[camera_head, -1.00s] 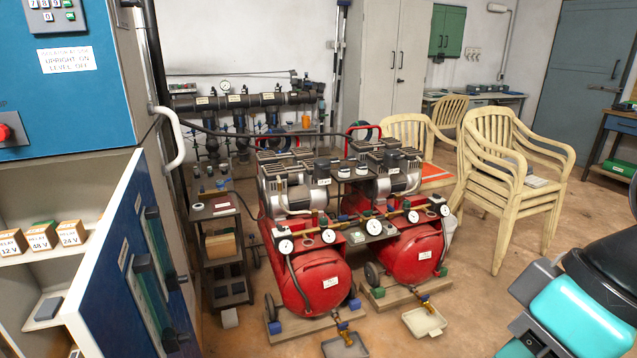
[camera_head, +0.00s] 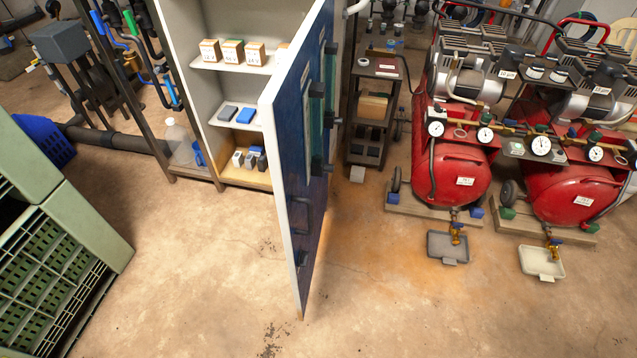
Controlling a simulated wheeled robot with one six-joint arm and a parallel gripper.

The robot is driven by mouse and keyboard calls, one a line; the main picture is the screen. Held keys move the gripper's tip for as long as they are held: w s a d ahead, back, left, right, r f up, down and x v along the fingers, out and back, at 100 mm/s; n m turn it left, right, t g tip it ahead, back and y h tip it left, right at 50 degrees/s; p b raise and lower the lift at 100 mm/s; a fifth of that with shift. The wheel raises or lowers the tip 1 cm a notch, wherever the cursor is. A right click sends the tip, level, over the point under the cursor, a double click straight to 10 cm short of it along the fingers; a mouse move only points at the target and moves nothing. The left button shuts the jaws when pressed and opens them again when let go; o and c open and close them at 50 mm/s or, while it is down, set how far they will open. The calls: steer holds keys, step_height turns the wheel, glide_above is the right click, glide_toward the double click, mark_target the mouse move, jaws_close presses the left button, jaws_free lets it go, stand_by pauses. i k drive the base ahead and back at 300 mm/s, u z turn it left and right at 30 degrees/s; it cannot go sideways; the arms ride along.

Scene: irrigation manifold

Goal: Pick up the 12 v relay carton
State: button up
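Several small brown relay cartons stand in a row on the upper shelf of the open cabinet. The leftmost is the 12 V relay carton (camera_head: 210,51); its label is too small to read now, but read 12 V in the earlier view. A middle carton (camera_head: 232,52) and a right carton (camera_head: 256,53) stand beside it, read earlier as 48 V and 24 V. Another brown piece (camera_head: 282,50) is partly hidden by the door. My gripper is not in view.
The blue cabinet door (camera_head: 300,150) stands open, jutting toward me right of the shelves. Lower shelves hold small blue and grey boxes (camera_head: 246,115). A clear jug (camera_head: 180,143) stands left of the cabinet. Green crates (camera_head: 60,250) fill the left. The floor in front (camera_head: 190,260) is clear.

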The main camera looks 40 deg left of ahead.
mark_target(210, 50)
steer(key=u, duration=1.8)
